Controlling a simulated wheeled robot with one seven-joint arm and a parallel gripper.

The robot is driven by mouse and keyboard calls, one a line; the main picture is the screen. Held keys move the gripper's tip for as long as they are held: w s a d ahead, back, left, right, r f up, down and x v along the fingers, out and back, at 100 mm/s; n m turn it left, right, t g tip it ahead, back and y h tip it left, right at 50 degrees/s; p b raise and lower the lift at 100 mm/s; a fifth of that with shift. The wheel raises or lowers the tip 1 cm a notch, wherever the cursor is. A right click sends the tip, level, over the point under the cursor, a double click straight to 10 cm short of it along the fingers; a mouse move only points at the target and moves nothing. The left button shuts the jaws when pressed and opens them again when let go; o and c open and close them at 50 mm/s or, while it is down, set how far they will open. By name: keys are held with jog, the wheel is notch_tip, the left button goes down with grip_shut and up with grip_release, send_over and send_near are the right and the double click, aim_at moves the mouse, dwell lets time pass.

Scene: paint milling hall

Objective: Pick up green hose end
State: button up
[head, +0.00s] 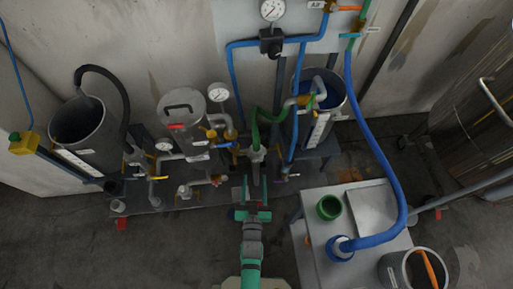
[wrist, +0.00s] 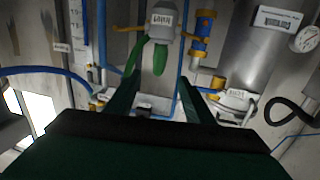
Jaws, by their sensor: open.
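A green hose (head: 255,128) shows in the head view, curving beside the grey tank at the centre. In the wrist view a green hose (wrist: 134,58) bends down at the left. A rounded green end (wrist: 160,58) hangs under a grey labelled fitting (wrist: 163,20). I cannot tell for sure whether the two green parts join. My gripper (head: 254,190) is open and empty, below the green hose in the head view. In the wrist view its two fingers (wrist: 160,98) spread on either side of the green end, which appears beyond them, apart from both.
Tanks, gauges and yellow-handled valves crowd the bench behind my gripper. A blue hose (head: 373,140) loops down to a grey table (head: 312,222) at the right, which holds a green ring-shaped cup (head: 329,207). A grey bucket (head: 388,268) stands at the lower right.

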send_near(255, 148)
jog(key=w, duration=0.4)
jog(key=shift+t, duration=0.3)
jog(key=w, duration=0.7)
jog(key=shift+w+f, duration=0.2)
jog(key=w, duration=0.4)
jog(key=shift+d, duration=0.2)
jog(key=shift+a, duration=0.1)
jog(key=shift+c, duration=0.6)
jog(key=c, duration=1)
jog(key=shift+w, duration=0.1)
grip_shut()
